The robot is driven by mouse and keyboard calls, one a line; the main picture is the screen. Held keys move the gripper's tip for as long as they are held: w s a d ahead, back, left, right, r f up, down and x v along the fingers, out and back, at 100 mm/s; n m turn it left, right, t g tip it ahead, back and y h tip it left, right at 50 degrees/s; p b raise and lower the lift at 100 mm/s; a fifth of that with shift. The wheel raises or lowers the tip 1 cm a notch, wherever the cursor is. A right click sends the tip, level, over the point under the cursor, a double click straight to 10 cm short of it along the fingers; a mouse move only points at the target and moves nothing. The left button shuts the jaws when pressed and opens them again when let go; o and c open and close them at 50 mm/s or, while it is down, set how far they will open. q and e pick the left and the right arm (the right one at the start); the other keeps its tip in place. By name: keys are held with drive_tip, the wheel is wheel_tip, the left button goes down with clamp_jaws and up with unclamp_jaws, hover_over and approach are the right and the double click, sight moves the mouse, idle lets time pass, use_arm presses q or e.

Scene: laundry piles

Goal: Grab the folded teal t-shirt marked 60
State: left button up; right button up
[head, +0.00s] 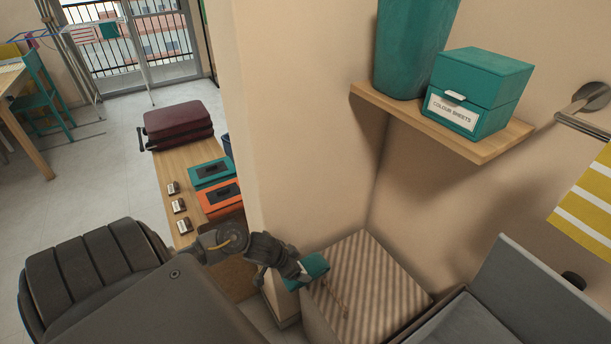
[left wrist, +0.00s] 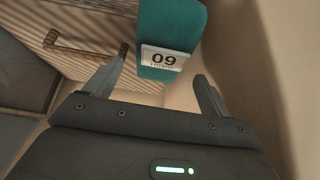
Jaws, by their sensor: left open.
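The folded teal t-shirt (head: 312,268) lies at the left edge of the top of a striped box, partly hidden by my left gripper in the head view. In the left wrist view the teal t-shirt (left wrist: 172,28) carries a white tag (left wrist: 164,58) reading 60, seen upside down. My left gripper (head: 298,274) is open at the shirt. In the left wrist view its two fingers (left wrist: 160,82) stand apart, with the tagged end of the shirt just ahead of and between the tips. I cannot tell whether they touch it. My right gripper is not in view.
The striped box (head: 375,280) has a wooden handle (left wrist: 80,46) and stands against the wall. A wooden shelf (head: 490,145) above holds a teal labelled box (head: 485,85) and a teal bin (head: 412,45). A wall corner (head: 255,130) is close beside my left arm.

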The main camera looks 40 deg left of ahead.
sight(303, 266)
use_arm(q)
drive_tip(key=shift+w+f, duration=0.1)
drive_tip(key=shift+f, duration=0.1)
drive_tip(key=b+x, duration=0.1)
drive_tip(key=x, duration=0.4)
drive_tip(key=shift+w, duration=0.15)
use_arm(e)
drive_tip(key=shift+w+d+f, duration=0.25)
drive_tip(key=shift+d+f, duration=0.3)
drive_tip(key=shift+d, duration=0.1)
use_arm(q)
drive_tip(key=shift+c, duration=0.5)
drive_tip(key=c, duration=0.7)
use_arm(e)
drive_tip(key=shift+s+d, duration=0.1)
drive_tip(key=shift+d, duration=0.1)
